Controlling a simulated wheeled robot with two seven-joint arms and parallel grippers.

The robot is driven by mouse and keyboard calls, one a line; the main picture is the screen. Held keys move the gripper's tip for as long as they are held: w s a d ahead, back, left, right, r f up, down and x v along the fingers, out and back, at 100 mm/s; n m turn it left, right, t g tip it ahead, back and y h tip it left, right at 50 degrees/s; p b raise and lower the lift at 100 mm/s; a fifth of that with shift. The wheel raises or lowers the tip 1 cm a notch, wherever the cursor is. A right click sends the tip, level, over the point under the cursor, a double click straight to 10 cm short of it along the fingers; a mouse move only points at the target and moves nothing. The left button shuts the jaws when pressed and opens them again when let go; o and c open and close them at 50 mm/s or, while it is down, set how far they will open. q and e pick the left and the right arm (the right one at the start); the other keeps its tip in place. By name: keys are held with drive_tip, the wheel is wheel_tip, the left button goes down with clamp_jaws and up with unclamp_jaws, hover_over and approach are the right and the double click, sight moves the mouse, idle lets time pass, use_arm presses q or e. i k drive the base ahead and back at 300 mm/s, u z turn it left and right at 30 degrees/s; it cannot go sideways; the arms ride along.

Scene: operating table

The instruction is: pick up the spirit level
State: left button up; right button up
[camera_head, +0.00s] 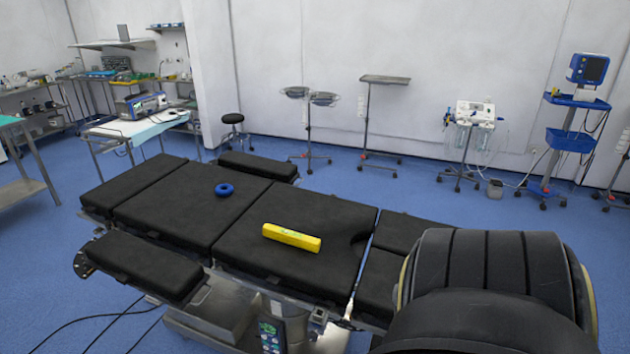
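The yellow spirit level (291,237) lies flat on a black padded section of the operating table (240,262), near the middle of the view. It lies at a slight slant, its right end nearer to me. Nothing touches it from above. Neither my left nor my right gripper shows in this view.
A blue ring (224,189) lies on the pad to the left of the level. A separate padded board (143,266) sticks out at the table's near left side. The table's right end is hidden behind a large dark rounded form. The pad around the level is clear.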

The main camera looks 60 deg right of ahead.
sight(303, 242)
drive_tip(key=z, duration=0.2)
drive_tip(key=k, duration=0.25)
drive_tip(key=z, duration=1.55)
